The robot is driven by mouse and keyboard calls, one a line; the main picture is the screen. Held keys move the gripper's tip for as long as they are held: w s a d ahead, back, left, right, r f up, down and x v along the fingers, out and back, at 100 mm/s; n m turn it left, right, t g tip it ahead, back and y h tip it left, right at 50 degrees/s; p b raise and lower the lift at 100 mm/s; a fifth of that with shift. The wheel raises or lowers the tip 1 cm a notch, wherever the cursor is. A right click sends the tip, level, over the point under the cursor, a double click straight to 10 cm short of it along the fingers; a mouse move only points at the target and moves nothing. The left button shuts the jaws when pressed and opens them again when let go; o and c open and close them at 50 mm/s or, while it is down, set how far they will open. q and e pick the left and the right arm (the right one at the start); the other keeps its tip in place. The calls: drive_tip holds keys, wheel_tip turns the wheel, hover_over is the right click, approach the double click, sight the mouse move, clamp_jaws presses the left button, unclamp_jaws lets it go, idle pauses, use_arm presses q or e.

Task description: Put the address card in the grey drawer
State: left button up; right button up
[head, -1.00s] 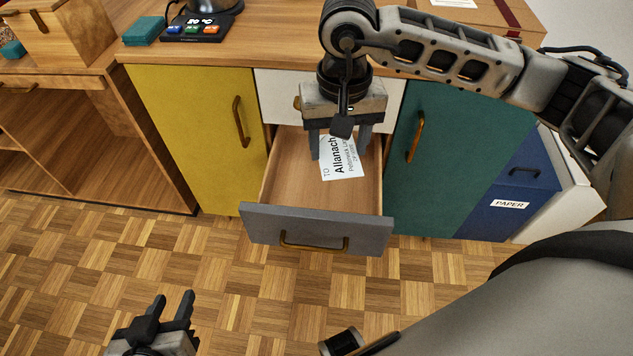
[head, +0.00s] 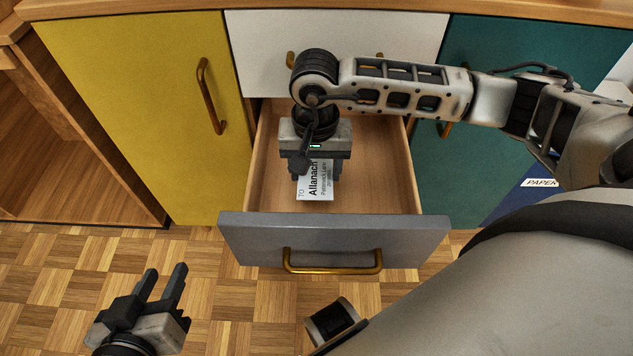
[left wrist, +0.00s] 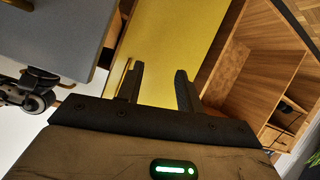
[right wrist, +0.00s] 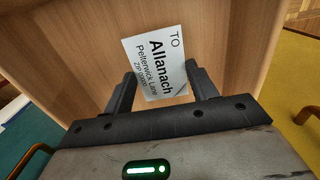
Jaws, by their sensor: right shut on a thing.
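The address card (head: 315,185) is white with black print reading "TO Allanach". My right gripper (head: 316,165) is shut on it, over the open grey drawer (head: 335,238). In the right wrist view the card (right wrist: 155,62) sits between the two fingers (right wrist: 162,88), with the wooden drawer inside behind it. I cannot tell whether the card touches the drawer floor. The drawer is pulled out, with a grey front and a brass handle. My left gripper (head: 162,285) is open and empty, low over the floor at the left; its spread fingers also show in the left wrist view (left wrist: 160,85).
A yellow door (head: 140,100) is left of the drawer and a teal door (head: 480,60) right of it. A white drawer front (head: 330,35) is above. A blue bin labelled "PAPER" (head: 540,183) stands at the right.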

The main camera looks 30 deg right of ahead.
sight(316, 178)
wheel_tip(316, 178, down, 2)
drive_tip(key=shift+f, duration=0.1)
wheel_tip(316, 178, down, 2)
drive_tip(key=shift+f+b, duration=0.2)
drive_tip(key=shift+b, duration=0.3)
drive_tip(key=shift+f, duration=0.45)
drive_tip(key=o, duration=0.9)
use_arm(q)
drive_tip(key=shift+d+r+t, duration=0.2)
drive_tip(key=shift+r+t, duration=0.3)
drive_tip(key=shift+r, duration=0.15)
drive_tip(key=shift+h, duration=0.3)
